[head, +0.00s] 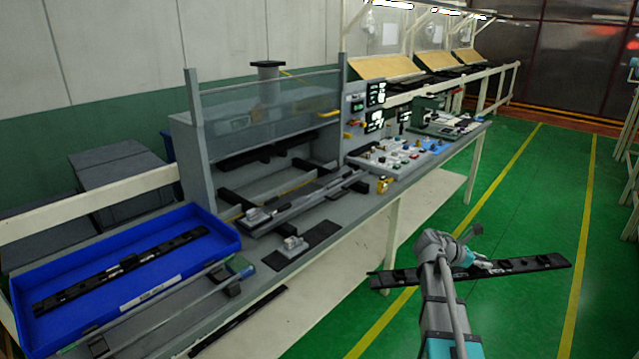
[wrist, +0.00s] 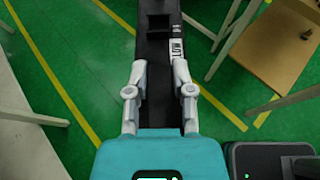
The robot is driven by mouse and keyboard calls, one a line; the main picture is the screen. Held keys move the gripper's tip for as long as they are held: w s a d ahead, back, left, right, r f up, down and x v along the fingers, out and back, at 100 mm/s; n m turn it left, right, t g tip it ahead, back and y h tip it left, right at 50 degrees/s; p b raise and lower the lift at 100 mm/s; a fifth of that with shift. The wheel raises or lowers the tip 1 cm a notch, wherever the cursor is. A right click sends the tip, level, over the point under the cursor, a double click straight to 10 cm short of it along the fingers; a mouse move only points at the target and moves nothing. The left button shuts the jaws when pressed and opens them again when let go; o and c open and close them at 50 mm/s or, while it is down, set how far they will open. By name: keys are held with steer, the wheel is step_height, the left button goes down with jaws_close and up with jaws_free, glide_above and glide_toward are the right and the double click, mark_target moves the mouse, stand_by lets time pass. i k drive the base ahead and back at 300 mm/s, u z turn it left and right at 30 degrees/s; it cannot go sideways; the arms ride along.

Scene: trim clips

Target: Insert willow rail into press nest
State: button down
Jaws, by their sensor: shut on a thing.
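My gripper (head: 482,266) is shut on a long black rail (head: 540,264) and holds it out over the green floor, in front of and to the right of the bench. In the wrist view my gripper (wrist: 160,78) has its two fingers along the sides of the rail (wrist: 153,52), which runs away from me and has a dark recess and a small white label. I cannot tell whether it is the willow rail. The press (head: 190,150) stands on the bench behind a clear guard. Its nest (head: 290,205) looks like a long grey bed with dark blocks, well apart from the held rail.
A blue tray (head: 215,228) at the left holds another black rail (head: 125,266). Small coloured parts (head: 400,155) cover the bench right of the press. A wooden-topped stand (wrist: 280,50) is close on the right in the wrist view. The green aisle is clear.

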mark_target(312, 189)
steer(key=z, duration=0.05)
steer(key=i, duration=1.8)
steer(key=u, duration=1.3)
steer(key=k, duration=0.55)
steer(key=u, duration=0.1)
